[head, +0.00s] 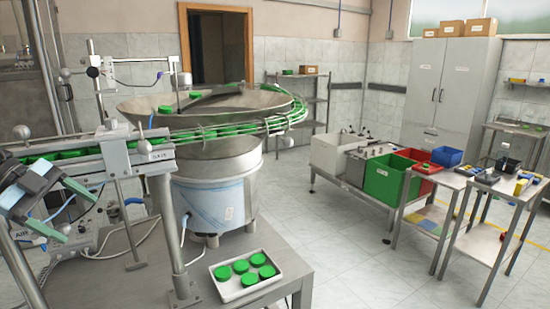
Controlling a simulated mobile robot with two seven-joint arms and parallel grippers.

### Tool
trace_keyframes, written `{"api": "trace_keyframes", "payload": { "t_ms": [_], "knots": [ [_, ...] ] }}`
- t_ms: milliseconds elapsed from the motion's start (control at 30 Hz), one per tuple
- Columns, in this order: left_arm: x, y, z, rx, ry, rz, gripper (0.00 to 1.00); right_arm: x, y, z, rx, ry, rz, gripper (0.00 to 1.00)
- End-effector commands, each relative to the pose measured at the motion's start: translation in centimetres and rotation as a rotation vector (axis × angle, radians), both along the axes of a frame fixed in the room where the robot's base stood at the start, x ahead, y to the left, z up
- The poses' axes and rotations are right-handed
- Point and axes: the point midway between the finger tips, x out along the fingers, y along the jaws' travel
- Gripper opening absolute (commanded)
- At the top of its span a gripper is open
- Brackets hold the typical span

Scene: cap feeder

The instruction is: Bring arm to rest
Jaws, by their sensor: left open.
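My left gripper (58,205) is at the left edge of the head view, in front of the feeder's outfeed rail. Its jaws are open, and I see nothing between them. It is to the left of the steel post and apart from the white tray. My right gripper is not in view. The cap feeder's steel bowl (208,108) stands behind, with a curved rail (285,122) around its right side carrying green caps. A straight chute (95,150) with green caps runs left from the bowl.
A white tray (231,296) with several green caps lies on the steel table (262,238). Green (384,180) and red bins, side tables and a grey cabinet (450,95) are at the right. The floor between is clear.

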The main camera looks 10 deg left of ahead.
Motion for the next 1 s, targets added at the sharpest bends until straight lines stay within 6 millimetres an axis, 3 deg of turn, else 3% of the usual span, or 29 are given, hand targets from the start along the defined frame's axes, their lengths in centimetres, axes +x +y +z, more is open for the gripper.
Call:
{"api": "trace_keyframes", "payload": {
  "t_ms": [33, 267, 567, 767, 1000],
  "knots": [
    [-0.3, 0.5, -2.1, -0.054, -0.023, 0.024, 0.77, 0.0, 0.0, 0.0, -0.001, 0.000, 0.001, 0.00],
    [-1.9, 1.8, -11.9, -0.246, -0.151, 0.184, 0.77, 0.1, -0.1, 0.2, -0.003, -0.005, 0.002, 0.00],
    [-6.5, 0.8, -25.3, -0.405, -0.257, 0.514, 0.77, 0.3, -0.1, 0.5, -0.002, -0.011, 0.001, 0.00],
    [-11.0, -2.2, -33.5, -0.437, -0.250, 0.761, 0.77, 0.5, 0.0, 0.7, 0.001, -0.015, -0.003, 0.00],
    [-17.3, -8.7, -41.8, -0.419, -0.141, 1.041, 0.77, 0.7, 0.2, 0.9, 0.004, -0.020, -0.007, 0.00]
  ]
}}
